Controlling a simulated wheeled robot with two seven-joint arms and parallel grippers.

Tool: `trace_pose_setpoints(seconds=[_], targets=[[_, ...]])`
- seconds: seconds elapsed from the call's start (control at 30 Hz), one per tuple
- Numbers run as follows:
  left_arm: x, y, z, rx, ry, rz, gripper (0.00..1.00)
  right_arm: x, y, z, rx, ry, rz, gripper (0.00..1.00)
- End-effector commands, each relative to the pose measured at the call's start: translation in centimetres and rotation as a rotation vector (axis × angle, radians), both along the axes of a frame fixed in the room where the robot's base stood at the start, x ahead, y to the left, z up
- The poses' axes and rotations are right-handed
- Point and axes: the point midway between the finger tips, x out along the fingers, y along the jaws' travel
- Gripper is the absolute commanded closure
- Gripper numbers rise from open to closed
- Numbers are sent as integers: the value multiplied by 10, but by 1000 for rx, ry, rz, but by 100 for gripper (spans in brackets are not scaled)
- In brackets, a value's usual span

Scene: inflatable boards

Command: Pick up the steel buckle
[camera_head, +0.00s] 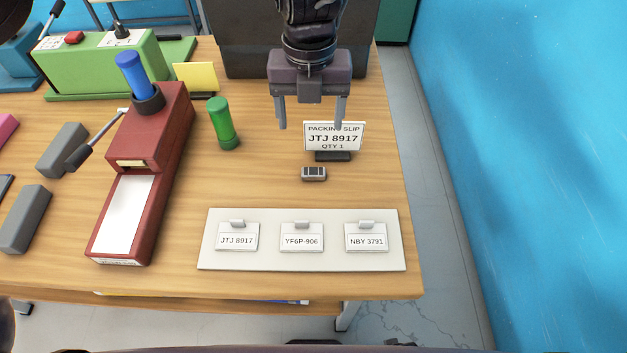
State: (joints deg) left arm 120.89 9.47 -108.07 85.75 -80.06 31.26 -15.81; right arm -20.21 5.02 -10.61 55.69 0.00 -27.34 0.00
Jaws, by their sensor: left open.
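A small silver-grey piece with dark openings, which looks like the steel buckle (314,174), lies on the wooden table in front of the packing slip stand. My left gripper (311,124) points down from the top of the view, with its two fingers apart and nothing between them. It is farther back than the buckle and appears above table height, apart from it. The right fingertip overlaps the edge of the packing slip (334,137), which reads JTJ 8917, QTY 1. My right gripper is not in view.
A white board (301,262) with three labelled cards lies in front of the buckle. A green cylinder (222,124) and a dark red device (159,142) stand to the left. A dark box (246,62) is behind my gripper. The table's right edge is near the slip.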

Motion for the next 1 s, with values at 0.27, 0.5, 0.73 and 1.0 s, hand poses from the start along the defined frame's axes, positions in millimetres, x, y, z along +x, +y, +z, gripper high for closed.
trace_pose_setpoints(seconds=[0.27,0.5,0.73,1.0], targets=[[0,0,-69,-1,-1,-1,29,32,6,-42,2,-18,-4,67],[-1,0,-87,2,1,-1,29,39,7,-38,3,-20,-5,67],[-3,-2,-114,3,2,-2,29,41,7,-37,3,-22,-6,67],[-5,-5,-148,2,1,-1,29,42,8,-36,3,-22,-5,67]])
